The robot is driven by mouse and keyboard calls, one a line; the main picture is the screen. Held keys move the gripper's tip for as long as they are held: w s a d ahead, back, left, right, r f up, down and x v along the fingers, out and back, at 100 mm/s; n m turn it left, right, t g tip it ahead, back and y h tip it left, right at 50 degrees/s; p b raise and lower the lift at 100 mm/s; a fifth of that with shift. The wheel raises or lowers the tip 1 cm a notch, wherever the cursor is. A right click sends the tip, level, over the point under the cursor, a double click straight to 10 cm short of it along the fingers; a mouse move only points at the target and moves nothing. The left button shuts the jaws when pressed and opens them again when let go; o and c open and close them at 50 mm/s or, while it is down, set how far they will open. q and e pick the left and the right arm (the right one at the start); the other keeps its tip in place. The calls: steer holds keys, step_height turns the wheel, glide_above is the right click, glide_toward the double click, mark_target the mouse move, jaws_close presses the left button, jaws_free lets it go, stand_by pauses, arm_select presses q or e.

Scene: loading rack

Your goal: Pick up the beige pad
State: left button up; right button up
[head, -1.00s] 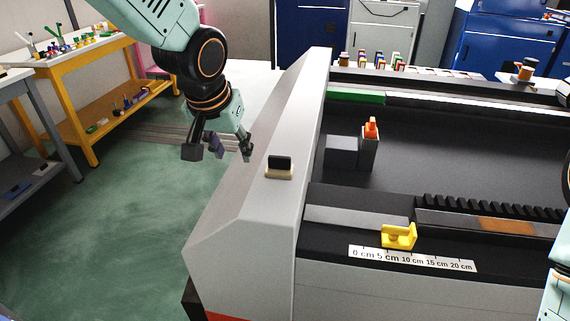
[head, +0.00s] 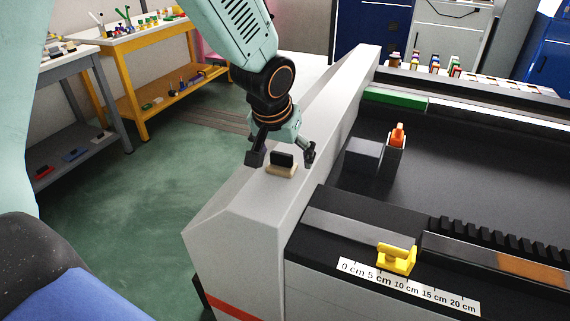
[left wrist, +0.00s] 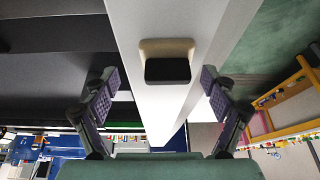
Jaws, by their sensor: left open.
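In the left wrist view the beige pad (left wrist: 166,45) shows around the black block (left wrist: 167,70), at the upper middle between my fingers. My left gripper (head: 283,158) is open, with one finger on each side of the pad and block in the head view. In the left wrist view its fingers (left wrist: 160,85) are wide apart with nothing between their tips. My right gripper is not in view.
The rack's grey end housing (head: 240,215) has free surface around the pad. To its right are a yellow clamp piece (head: 396,260), a printed ruler (head: 410,287) and an orange-topped block (head: 397,139). Benches with small items (head: 150,60) stand at the back left.

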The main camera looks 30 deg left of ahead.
arm_select(q)
steer(key=shift+x, duration=0.75)
steer(key=shift+w+a+f, duration=0.1)
steer(key=shift+a+f, duration=0.1)
steer(key=shift+a, duration=0.4)
steer(key=shift+s+d+r, duration=0.2)
steer(key=shift+s, duration=0.1)
steer(key=shift+c, duration=0.3)
steer(key=shift+d, duration=0.15)
steer(key=shift+c, duration=0.7)
steer(key=shift+w+f, duration=0.1)
steer(key=shift+w, duration=0.05)
steer(key=c, duration=0.3)
steer(key=shift+a, duration=0.3)
steer(key=c, duration=0.3)
steer(key=shift+d, duration=0.25)
steer(key=c, duration=0.4)
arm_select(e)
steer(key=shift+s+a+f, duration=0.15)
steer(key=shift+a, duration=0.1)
